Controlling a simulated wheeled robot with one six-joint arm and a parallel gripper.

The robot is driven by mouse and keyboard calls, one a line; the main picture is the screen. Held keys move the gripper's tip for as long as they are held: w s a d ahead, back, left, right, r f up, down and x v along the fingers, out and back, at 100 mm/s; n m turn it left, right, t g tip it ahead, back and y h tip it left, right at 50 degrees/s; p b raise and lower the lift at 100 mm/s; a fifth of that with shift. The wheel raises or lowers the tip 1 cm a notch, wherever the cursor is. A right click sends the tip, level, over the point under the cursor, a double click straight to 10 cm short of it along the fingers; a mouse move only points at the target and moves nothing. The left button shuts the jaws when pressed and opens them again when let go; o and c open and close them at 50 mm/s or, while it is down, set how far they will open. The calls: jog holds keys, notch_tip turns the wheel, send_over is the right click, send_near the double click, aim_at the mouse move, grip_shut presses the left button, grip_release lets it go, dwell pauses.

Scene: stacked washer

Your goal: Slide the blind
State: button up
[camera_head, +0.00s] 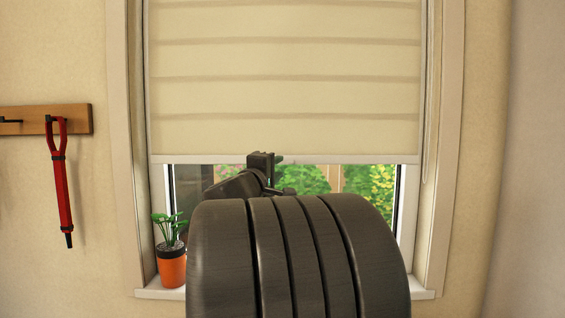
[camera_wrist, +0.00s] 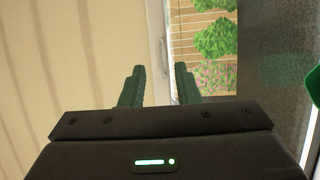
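The cream blind (camera_head: 285,95) hangs over the upper part of the window, with its pale bottom bar (camera_head: 350,158) about midway down the picture. My gripper (camera_head: 264,160) is at this bar, left of its middle, partly hidden by my arm. In the wrist view the blind (camera_wrist: 70,45) fills the left side, and its bottom bar (camera_wrist: 156,30) runs upright in the picture. The two dark fingers of my gripper (camera_wrist: 160,70) are apart, one to each side of the bar in the picture. I see no finger pressed on the bar; I cannot tell whether they touch it.
A potted plant (camera_head: 172,265) in an orange pot stands at the left end of the windowsill (camera_head: 423,293). A red strap (camera_head: 61,185) hangs from a wooden wall rack (camera_head: 80,119) at left. The window frame (camera_head: 448,150) borders the blind.

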aim_at(284, 163)
jog(key=shift+x, duration=1.6)
grip_shut()
jog(key=shift+p, duration=0.3)
